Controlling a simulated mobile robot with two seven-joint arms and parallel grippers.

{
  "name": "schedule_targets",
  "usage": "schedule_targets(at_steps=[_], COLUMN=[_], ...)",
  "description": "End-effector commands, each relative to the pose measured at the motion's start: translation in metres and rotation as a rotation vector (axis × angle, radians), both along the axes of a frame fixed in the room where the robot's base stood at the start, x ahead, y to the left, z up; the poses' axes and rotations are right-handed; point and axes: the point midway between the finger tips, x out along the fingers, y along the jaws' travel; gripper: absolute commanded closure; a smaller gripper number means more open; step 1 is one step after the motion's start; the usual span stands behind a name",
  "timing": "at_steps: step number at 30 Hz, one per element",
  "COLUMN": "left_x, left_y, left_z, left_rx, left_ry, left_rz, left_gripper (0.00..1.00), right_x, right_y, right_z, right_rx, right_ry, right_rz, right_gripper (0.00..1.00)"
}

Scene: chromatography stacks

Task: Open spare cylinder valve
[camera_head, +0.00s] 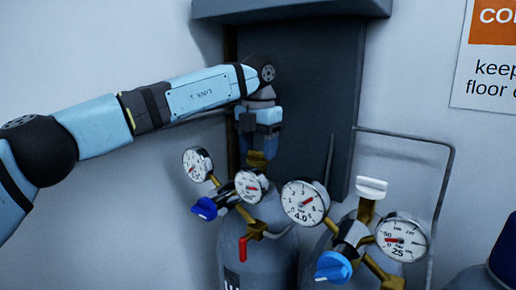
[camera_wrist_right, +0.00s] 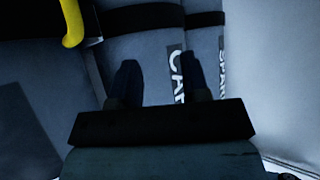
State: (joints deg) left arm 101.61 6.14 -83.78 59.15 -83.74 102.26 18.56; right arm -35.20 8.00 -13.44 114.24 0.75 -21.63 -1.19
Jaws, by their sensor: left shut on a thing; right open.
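Two grey gas cylinders stand side by side in the head view, the left one (camera_head: 232,262) and the right one (camera_head: 309,262). My left gripper (camera_head: 260,148) points down over the left cylinder and is shut on its valve knob, which the fingers hide. Brass shows just below the fingers. The right cylinder's white valve knob (camera_head: 371,188) is uncovered. In the right wrist view, one cylinder reads "CAR" (camera_wrist_right: 177,78) and another, partly cut off, reads "SPAR" (camera_wrist_right: 223,70). I cannot tell which the left gripper holds. My right gripper (camera_wrist_right: 162,82) is open and empty before them.
Gauges (camera_head: 305,203) and blue regulator knobs (camera_head: 333,267) crowd the cylinders' fronts. A red lever (camera_head: 243,248) sits low on the left. A dark wall panel (camera_head: 312,90) stands behind, with a pipe (camera_head: 447,175) at right. A yellow bar (camera_wrist_right: 72,22) shows in the right wrist view.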

Motion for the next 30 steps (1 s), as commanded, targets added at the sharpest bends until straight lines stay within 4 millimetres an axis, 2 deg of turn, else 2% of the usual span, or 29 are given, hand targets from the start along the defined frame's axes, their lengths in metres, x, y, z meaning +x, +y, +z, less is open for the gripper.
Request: schedule_targets(at_steps=[14, 15, 17, 18, 26, 30], left_x=[0.000, 0.000, 0.000, 0.000, 0.000, 0.001], left_y=[0.000, 0.000, 0.000, 0.000, 0.000, 0.000], left_z=[0.001, 0.001, 0.001, 0.001, 0.001, 0.013], left_rx=[-0.001, -0.001, -0.001, -0.001, -0.001, 0.000], left_ry=[-0.002, -0.002, -0.002, -0.002, -0.001, -0.002], left_rz=[0.013, 0.013, 0.013, 0.012, 0.011, 0.013], left_gripper=[0.66, 0.33, 0.20, 0.17, 0.17, 0.17], right_x=[0.000, 0.000, 0.000, 0.000, 0.000, 0.000], right_y=[-0.001, 0.000, 0.000, 0.000, 0.000, 0.000], right_z=[0.000, 0.000, 0.000, 0.000, 0.000, -0.003], right_rx=[0.000, -0.001, -0.001, -0.001, 0.000, 0.000], right_ry=[-0.001, 0.000, 0.000, 0.000, 0.000, 0.000], right_rz=[-0.001, -0.001, -0.001, -0.001, 0.000, 0.000], right_gripper=[0.57, 0.57, 0.57, 0.57, 0.57, 0.57])
